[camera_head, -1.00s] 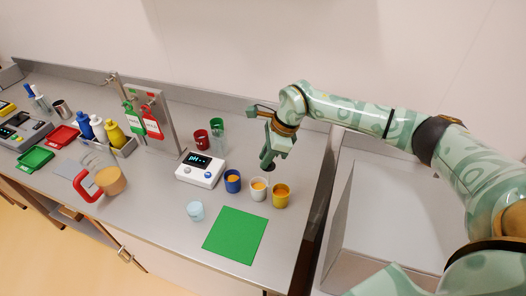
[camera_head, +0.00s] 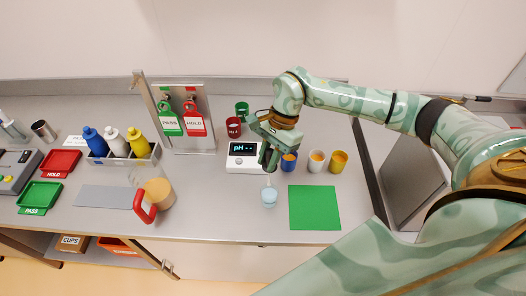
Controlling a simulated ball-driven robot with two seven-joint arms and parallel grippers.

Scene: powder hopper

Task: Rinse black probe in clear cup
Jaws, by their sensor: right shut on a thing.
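My right gripper (camera_head: 267,163) is shut on the black probe (camera_head: 264,157), which is largely hidden between the fingers. The probe points down, and a thin pale tip shows below it. The clear cup (camera_head: 269,198), pale blue, stands upright on the bench directly below the tip. The tip is at or just above the cup's rim; I cannot tell whether it is inside. The pH meter (camera_head: 240,163), white with a dark display, stands just behind and left of the gripper. My left gripper is not in view.
Blue (camera_head: 289,162), white (camera_head: 316,162) and yellow (camera_head: 338,162) cups with orange contents stand right of the gripper. A green mat (camera_head: 314,208) lies right of the clear cup. Red (camera_head: 234,128) and green (camera_head: 242,109) cups are behind.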

